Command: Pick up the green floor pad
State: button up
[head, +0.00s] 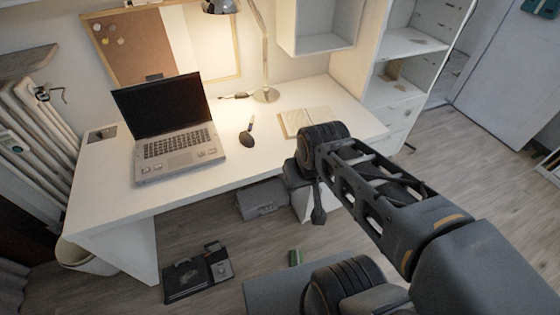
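A small green pad (295,258) lies on the wooden floor in front of the desk, near the bottom middle of the head view. It looks like a short upright-oriented green block, partly bordered by my own grey body below it. My arm reaches from the lower right up and across the desk's front edge. My gripper (319,215) hangs from the arm's end, above and slightly right of the pad in the picture, and apart from it. It is small and dark here, so I cannot see whether its fingers are apart. I see nothing held in it.
A dark flat case (198,275) lies left of the pad. Floor between case and pad is clear.

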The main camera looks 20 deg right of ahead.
aim_at(297, 259)
jog(key=z, duration=0.15)
jog(key=k, duration=0.65)
jog(key=z, duration=1.55)
jog(key=i, duration=1.65)
jog(key=u, duration=4.45)
